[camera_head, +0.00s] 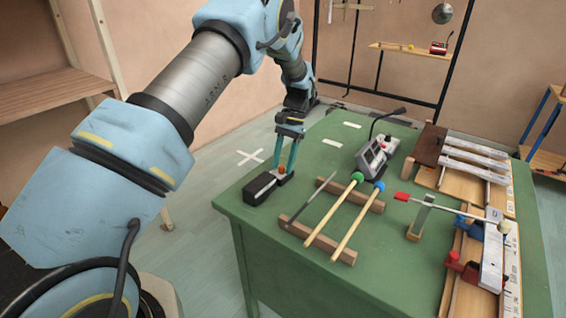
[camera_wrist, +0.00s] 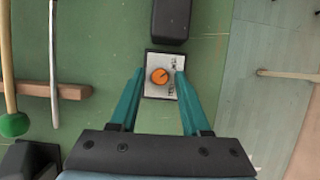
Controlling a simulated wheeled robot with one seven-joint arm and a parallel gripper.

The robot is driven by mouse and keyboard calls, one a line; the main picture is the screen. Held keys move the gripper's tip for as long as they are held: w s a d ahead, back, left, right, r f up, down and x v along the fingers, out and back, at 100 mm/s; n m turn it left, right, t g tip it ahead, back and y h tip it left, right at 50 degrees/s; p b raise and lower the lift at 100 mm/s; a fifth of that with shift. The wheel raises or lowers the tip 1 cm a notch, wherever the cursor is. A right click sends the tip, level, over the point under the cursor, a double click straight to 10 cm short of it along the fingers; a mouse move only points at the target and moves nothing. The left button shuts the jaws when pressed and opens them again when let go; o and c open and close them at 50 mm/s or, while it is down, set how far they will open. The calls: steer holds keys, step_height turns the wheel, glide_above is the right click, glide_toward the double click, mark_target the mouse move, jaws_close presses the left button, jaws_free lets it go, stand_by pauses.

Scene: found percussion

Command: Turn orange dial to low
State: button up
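The orange dial (camera_head: 282,169) sits on a small box with a black body (camera_head: 262,188) at the table's near left corner. In the wrist view the round orange dial (camera_wrist: 160,76) is on a pale label plate (camera_wrist: 160,92) with small dark print too blurred to read. A dark mark shows on the dial, but its setting is unclear. My gripper (camera_wrist: 159,70) is open, with one teal finger on each side of the dial and a visible gap on both sides. In the head view my gripper (camera_head: 285,170) points down at the dial, its fingers partly overlapping it.
Two mallets (camera_head: 348,204) with green and blue heads and a thin rod lie across wooden bars right of the box. A grey device with a gooseneck (camera_head: 372,158) stands behind them. Wooden bar instruments (camera_head: 470,165) line the right side. The green table (camera_head: 237,207) ends close by.

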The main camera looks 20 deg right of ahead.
steer(key=shift+o, duration=0.6)
steer(key=shift+w+d+r, duration=0.1)
steer(key=shift+r, duration=0.15)
steer(key=b+v, duration=0.2)
steer(key=v, duration=0.8)
steer(key=shift+r, duration=0.15)
